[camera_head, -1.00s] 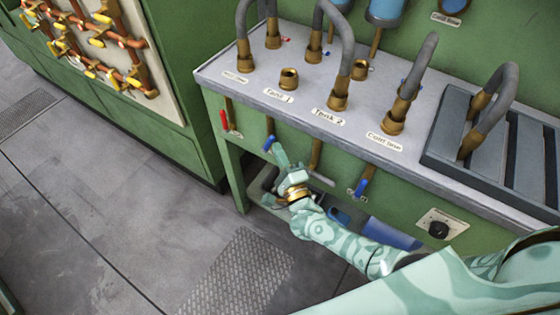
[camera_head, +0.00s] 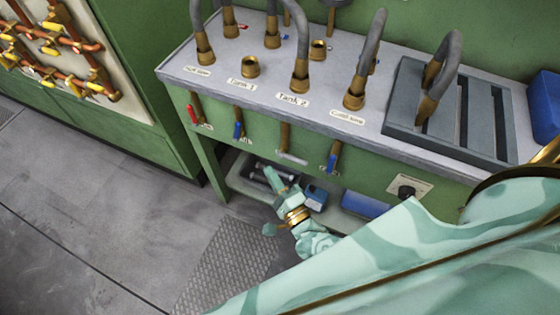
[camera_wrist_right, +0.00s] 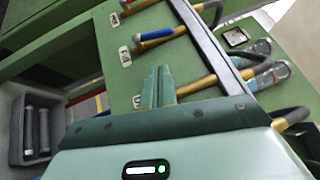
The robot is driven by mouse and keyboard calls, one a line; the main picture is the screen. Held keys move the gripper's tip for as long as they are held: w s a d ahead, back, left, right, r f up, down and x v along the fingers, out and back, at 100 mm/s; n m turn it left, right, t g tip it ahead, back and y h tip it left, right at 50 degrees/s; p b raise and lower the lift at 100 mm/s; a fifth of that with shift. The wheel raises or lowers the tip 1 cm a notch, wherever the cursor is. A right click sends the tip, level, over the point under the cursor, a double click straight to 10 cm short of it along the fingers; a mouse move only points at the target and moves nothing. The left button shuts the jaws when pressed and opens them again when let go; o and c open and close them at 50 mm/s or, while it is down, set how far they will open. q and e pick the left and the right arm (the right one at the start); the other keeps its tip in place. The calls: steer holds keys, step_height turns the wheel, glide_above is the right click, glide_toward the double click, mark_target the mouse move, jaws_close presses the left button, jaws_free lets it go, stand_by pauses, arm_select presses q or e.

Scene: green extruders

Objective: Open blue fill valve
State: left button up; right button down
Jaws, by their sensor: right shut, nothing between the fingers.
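Two blue-handled valves are on the green front panel. The left blue handle (camera_head: 238,130) hangs nearly straight down below the Tank 1 label. The other blue handle (camera_head: 332,163) is farther right. My right gripper (camera_head: 271,175) is shut and empty, below and to the right of the left blue handle, apart from it. In the right wrist view the fingers (camera_wrist_right: 158,86) are together. A blue handle (camera_wrist_right: 153,35) shows above them there, clear of the fingers. My left gripper is not in view.
A red handle (camera_head: 192,114) is left of the blue one, and a pale handle (camera_head: 291,157) is between the two blue ones. Hoses stand on the grey counter (camera_head: 225,85). A black knob (camera_head: 406,191) is at right. A tray (camera_head: 240,182) sits underneath.

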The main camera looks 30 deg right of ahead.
steer(key=v, duration=0.4)
stand_by(0.5)
